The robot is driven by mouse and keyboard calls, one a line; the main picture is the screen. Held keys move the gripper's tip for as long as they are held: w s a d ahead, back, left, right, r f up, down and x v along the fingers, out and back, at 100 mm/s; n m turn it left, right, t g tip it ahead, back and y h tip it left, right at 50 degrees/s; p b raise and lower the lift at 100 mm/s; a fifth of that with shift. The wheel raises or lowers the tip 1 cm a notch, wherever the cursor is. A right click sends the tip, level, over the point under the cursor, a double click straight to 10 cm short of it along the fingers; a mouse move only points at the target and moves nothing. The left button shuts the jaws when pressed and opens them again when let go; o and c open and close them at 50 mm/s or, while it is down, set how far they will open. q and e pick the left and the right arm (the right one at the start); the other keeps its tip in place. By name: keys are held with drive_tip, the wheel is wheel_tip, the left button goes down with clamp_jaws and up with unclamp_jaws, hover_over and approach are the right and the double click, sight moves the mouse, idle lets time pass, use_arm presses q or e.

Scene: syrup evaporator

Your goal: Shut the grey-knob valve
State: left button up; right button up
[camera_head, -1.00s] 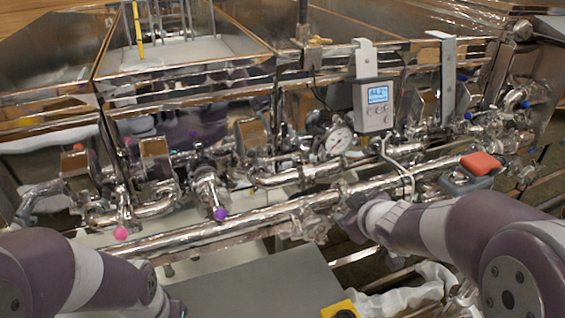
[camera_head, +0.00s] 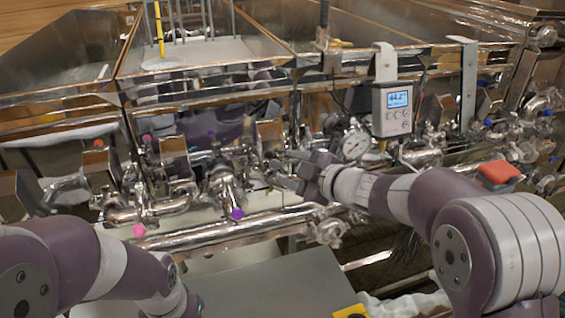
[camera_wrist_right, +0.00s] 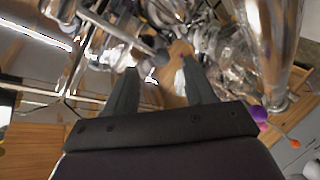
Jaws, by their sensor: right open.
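My right gripper (camera_head: 278,171) reaches in from the right, in front of the pipework at the middle of the head view. In the right wrist view my right gripper (camera_wrist_right: 160,78) is open, with its two dark fingers apart and nothing clearly held between them. A dark grey lever with a rounded grey end (camera_wrist_right: 159,54) lies just beyond the fingertips; it looks like the grey-knob valve, but I cannot be sure. In the head view I cannot make out a grey knob; the gripper may hide it. My left arm is at lower left, with its gripper out of view.
A pink knob (camera_head: 138,230) and a purple knob (camera_head: 237,213) sit on the lower pipes. A grey meter (camera_head: 393,109) and a dial gauge (camera_head: 355,145) are right of the gripper. A red-topped box (camera_head: 499,173) lies farther right. Shiny pipes crowd the gripper.

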sight(278, 165)
drive_tip(key=x, duration=0.3)
drive_tip(key=shift+w+a, duration=0.1)
drive_tip(key=shift+a, duration=0.05)
drive_tip(key=shift+f, duration=0.1)
clamp_jaws()
